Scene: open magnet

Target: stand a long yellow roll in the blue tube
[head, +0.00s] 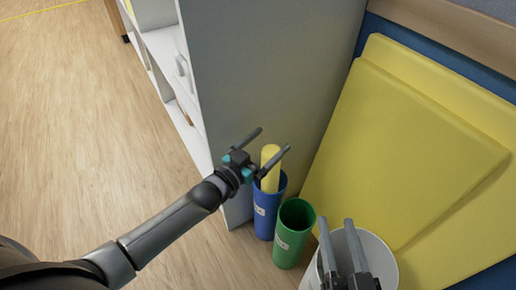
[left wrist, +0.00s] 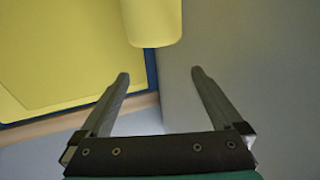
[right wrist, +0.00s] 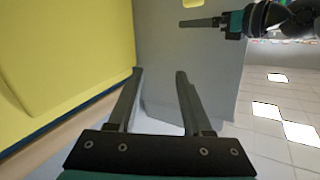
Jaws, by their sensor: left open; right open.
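A long yellow roll (head: 270,167) stands in the blue tube (head: 265,214), its upper part showing above the rim. My left gripper (head: 273,139) is open and empty near the roll's top. In the left wrist view the roll's rounded end (left wrist: 155,28) lies beyond the fingertips, with nothing between the fingers. In the right wrist view a bit of the roll (right wrist: 190,3) shows at the top edge beside my left gripper. My right gripper (head: 336,221) is open and empty in front of the white bin. The roll's lower part is hidden inside the tube.
A green tube (head: 294,231) stands to the right of the blue one and looks empty. A white bin (head: 380,262) is at the lower right. Large yellow mats (head: 408,150) lean on the right, a grey cabinet panel (head: 270,70) stands behind. The wooden floor (head: 80,130) at left is clear.

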